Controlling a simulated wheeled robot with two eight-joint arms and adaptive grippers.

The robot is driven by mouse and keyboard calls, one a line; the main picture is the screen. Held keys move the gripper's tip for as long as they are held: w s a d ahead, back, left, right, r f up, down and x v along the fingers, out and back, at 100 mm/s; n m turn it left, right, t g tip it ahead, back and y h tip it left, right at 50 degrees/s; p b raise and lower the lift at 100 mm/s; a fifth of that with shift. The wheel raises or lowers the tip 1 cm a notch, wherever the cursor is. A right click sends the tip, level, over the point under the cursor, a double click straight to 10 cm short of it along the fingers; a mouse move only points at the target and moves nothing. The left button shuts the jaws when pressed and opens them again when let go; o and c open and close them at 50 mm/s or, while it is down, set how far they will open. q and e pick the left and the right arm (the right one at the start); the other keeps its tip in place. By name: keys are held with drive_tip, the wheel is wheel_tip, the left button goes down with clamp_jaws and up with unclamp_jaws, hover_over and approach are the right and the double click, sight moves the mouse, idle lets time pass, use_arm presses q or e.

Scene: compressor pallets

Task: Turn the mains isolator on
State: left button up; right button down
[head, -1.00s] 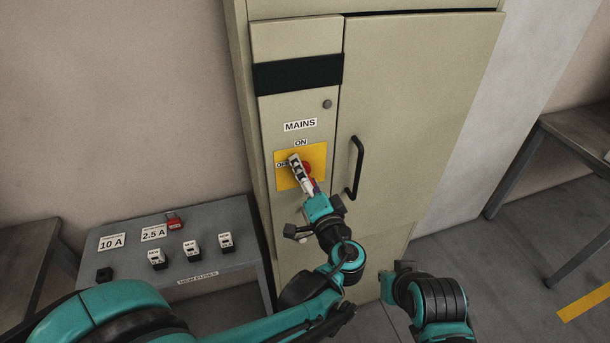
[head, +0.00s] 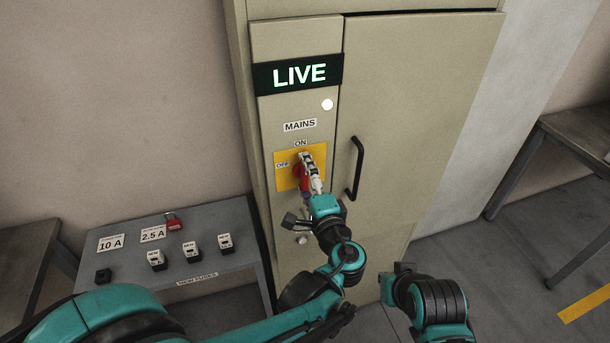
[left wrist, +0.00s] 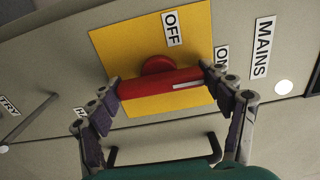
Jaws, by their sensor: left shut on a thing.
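The mains isolator has a red handle (left wrist: 160,82) on a yellow plate (head: 285,178) on the cabinet front. My left gripper (head: 304,168) is shut on the red handle, one finger at each end of it in the left wrist view (left wrist: 168,84). In the head view the handle stands upright, its top toward the ON label (head: 300,143); the OFF label (head: 282,164) is to its left. The fingers partly hide it. The display (head: 298,73) above reads LIVE and a round lamp (head: 327,105) glows white. Of my right arm, a part shows at the lower right; its gripper cannot be made out.
The cabinet door (head: 430,100) is shut, with a black handle (head: 355,168) close right of my left gripper. A grey bench (head: 205,272) at the left holds fuses, labels and a red padlock (head: 173,221). Another table (head: 570,135) stands at the right.

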use_arm(q)
drive_tip(key=o, duration=1.2)
drive_tip(key=shift+c, duration=0.2)
drive_tip(key=v, duration=0.7)
drive_tip(key=shift+s, duration=0.25)
